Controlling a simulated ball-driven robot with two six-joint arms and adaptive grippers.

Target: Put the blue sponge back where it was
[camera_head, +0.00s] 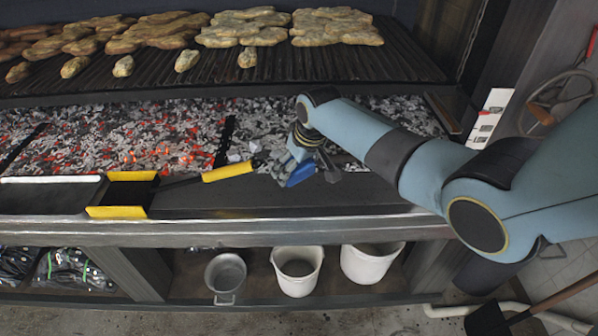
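The blue sponge (300,175) is a small, dark blue block in the middle of the view, tilted, at the tip of my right arm. My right gripper (298,168) points down at the front of the ember bed, and its fingers appear to close around the sponge. The gripper hides part of the sponge. I cannot tell whether the sponge touches the metal ledge below. My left gripper is not in view.
A shovel with a yellow handle (228,171) and yellow-edged dark pan (131,190) lies on the front ledge (262,204) to the left. Glowing embers (160,140) lie behind, under the food-covered grill (340,67). White buckets (297,270) stand on the shelf below.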

